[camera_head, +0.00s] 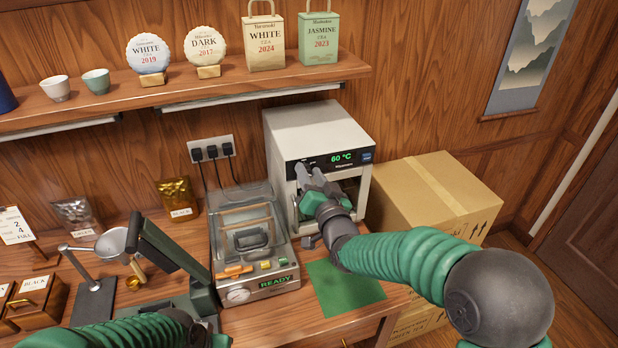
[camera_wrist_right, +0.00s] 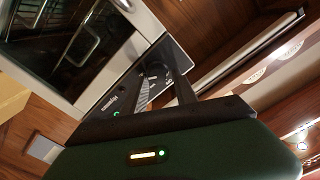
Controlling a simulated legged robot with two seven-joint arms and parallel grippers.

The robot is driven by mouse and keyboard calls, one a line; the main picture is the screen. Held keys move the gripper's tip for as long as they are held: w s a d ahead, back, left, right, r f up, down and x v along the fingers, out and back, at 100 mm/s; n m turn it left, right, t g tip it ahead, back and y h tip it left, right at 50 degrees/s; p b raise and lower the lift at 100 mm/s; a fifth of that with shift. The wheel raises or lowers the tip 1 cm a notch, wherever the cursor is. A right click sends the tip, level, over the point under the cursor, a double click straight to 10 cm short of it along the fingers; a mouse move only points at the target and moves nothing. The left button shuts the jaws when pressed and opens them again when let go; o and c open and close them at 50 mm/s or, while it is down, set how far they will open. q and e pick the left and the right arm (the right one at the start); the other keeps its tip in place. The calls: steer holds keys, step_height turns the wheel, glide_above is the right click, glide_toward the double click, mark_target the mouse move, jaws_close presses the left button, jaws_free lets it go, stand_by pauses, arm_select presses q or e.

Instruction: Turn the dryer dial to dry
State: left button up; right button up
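The dryer (camera_head: 310,130) is a white box at the back of the counter. Its black front panel shows a green 60 °C. The same panel (camera_wrist_right: 125,92) shows tilted in the right wrist view. My right gripper (camera_head: 309,174) is at the left part of this panel, its two fingers pointing at it. In the right wrist view its fingers (camera_wrist_right: 164,88) are apart, with panel between them. The dial is mostly hidden by the fingers, and contact cannot be told.
A clear-lidded machine (camera_head: 245,215) reading READY stands left of the dryer. A green mat (camera_head: 345,290) lies in front. Cardboard boxes (camera_head: 425,195) stand to the right. A shelf (camera_head: 190,88) with tea packages hangs above.

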steer(key=shift+o, duration=1.1)
steer(key=shift+f, duration=0.25)
steer(key=b+v, duration=0.2)
steer(key=v, duration=1.4)
steer(key=shift+s+b, duration=0.4)
steer(key=shift+d, duration=0.15)
